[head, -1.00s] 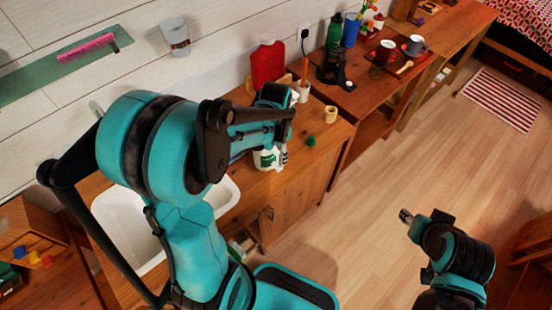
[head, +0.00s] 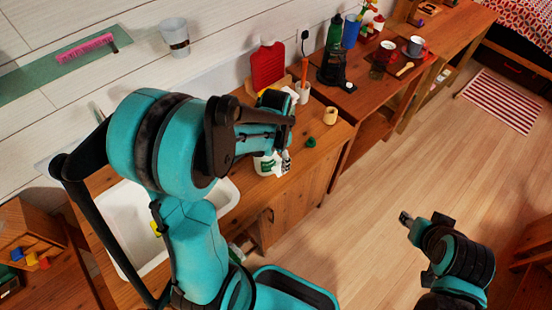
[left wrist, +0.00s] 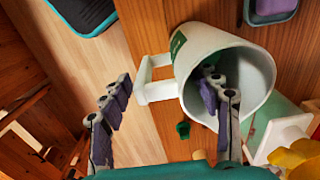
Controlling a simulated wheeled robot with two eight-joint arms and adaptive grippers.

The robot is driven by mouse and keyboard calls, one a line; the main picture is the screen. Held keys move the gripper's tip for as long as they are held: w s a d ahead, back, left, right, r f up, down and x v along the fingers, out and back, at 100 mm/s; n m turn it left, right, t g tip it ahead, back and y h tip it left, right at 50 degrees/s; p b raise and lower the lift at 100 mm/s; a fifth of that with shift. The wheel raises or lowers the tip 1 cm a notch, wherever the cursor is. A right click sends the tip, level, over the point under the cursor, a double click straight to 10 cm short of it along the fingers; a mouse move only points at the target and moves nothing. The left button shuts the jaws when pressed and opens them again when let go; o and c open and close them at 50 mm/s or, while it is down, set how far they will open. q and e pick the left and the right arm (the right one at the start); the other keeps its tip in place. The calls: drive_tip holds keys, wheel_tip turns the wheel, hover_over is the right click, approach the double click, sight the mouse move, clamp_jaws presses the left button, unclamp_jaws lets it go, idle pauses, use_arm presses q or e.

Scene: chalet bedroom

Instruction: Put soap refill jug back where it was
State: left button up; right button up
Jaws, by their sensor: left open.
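The soap refill jug (head: 264,166) is white with a green label and stands on the wooden counter, partly hidden by my left arm. In the left wrist view the jug (left wrist: 222,48) shows its wide open top and a square white handle on its left side. My left gripper (left wrist: 166,102) is open. One finger overlaps the jug's opening and the other is left of the handle, apart from it. Whether the first finger is inside or above the opening is unclear. My right gripper (head: 424,221) is over the floor at lower right, away from the counter; its jaws are unclear.
A small green object (head: 311,142) and a yellowish cup (head: 330,115) are right of the jug on the counter. A white sink (head: 125,215) is to the left. A red board (head: 267,65) leans at the wall. Mugs and bottles stand on the far table.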

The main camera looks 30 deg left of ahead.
use_arm(q)
wheel_tip(320, 180, up, 12)
drive_tip(key=p, duration=0.3)
drive_tip(key=s+d+r+n+t, duration=0.4)
drive_tip(key=s+t, duration=0.3)
drive_tip(key=s, duration=0.2)
drive_tip(key=shift+d+r+n, duration=0.2)
drive_tip(key=shift+d+n, duration=0.1)
drive_tip(key=shift+d, duration=0.35)
drive_tip(key=shift+w, duration=0.1)
wheel_tip(320, 180, down, 8)
drive_tip(key=b, duration=0.7)
